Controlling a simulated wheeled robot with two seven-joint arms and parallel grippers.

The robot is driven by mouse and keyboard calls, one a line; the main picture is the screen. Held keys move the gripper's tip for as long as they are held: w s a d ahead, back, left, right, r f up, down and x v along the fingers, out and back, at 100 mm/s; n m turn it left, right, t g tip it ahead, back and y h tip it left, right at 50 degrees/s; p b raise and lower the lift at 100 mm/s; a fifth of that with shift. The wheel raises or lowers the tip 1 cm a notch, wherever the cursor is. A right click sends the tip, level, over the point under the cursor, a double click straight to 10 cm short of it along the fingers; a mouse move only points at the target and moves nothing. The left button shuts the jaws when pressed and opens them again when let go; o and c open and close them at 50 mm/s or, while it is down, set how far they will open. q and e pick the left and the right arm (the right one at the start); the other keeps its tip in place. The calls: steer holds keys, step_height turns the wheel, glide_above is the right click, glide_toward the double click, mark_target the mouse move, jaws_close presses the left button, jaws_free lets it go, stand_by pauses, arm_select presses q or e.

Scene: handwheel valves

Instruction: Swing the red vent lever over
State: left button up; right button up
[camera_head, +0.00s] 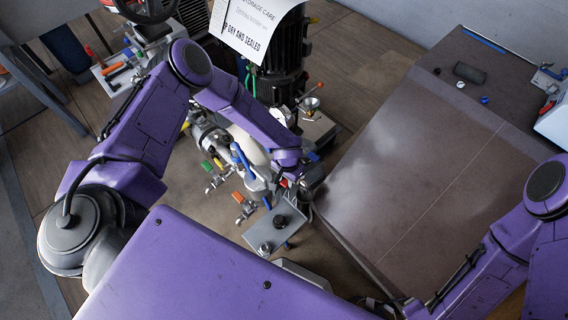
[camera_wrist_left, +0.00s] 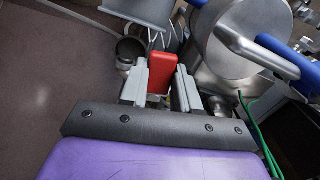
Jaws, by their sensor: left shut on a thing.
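The red vent lever (camera_wrist_left: 162,72) stands between the two grey fingers of my left gripper (camera_wrist_left: 160,86) in the left wrist view. The fingers are shut on it, one on each side. In the head view my left gripper (camera_head: 292,180) reaches down beside the steel pipework, and only a small bit of red shows there. The lever's pivot is hidden behind the fingers. My right arm comes in from the right in the head view, but its gripper cannot be made out.
A steel cylinder with a blue-gripped handle (camera_wrist_left: 262,50) is close right of the fingers. Small valves with orange (camera_head: 238,198) and green (camera_head: 207,167) handles sit left of my gripper. A grey plate (camera_head: 262,232) is just below it. A wide brown bench (camera_head: 430,170) stands to the right, mostly clear.

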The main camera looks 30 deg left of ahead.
arm_select(q)
steer(key=o, duration=0.5)
steer(key=shift+w+a+m, duration=0.15)
steer(key=shift+a+m, duration=0.3)
steer(key=shift+m, duration=0.45)
steer(key=o, duration=0.4)
step_height(320, 180, up, 6)
steer(key=p, duration=0.5)
steer(key=shift+r, duration=0.1)
